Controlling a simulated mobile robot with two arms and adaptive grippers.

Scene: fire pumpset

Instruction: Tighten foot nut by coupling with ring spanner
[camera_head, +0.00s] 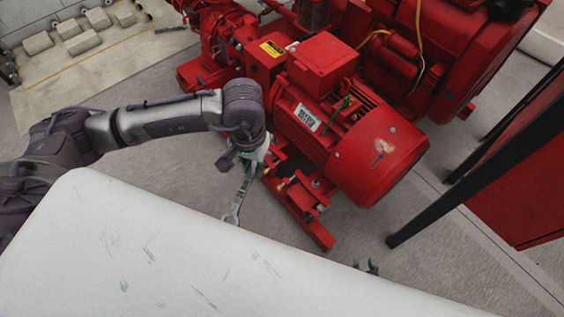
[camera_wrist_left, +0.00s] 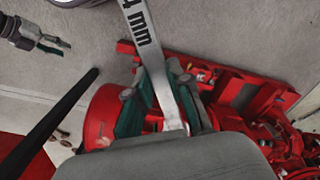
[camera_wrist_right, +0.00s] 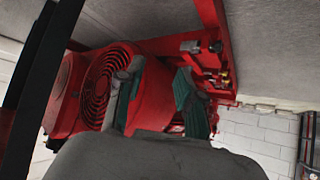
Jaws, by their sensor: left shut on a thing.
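My left gripper (camera_head: 252,160) is shut on the grey ring spanner (camera_head: 238,202), beside the red pump base. In the left wrist view the spanner (camera_wrist_left: 149,62) runs between the fingers, with lettering ending in "4 mm". Its lower end in the head view points towards the white surface, apart from any nut. Small bolts or nuts (camera_head: 315,183) show on the red base rail (camera_head: 300,212); I cannot tell which is the foot nut by the coupling. The arm partly hides that area. My right gripper (camera_wrist_right: 157,92) is open and empty, its fingers apart; dark tips (camera_head: 370,267) show past the white surface.
The red motor (camera_head: 350,140) stands above the base rail. A white surface (camera_head: 170,250) fills the foreground. A red panel with black legs (camera_head: 480,150) stands at the right. Grey floor (camera_head: 150,85) is clear at the left, with pale blocks (camera_head: 82,42) behind.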

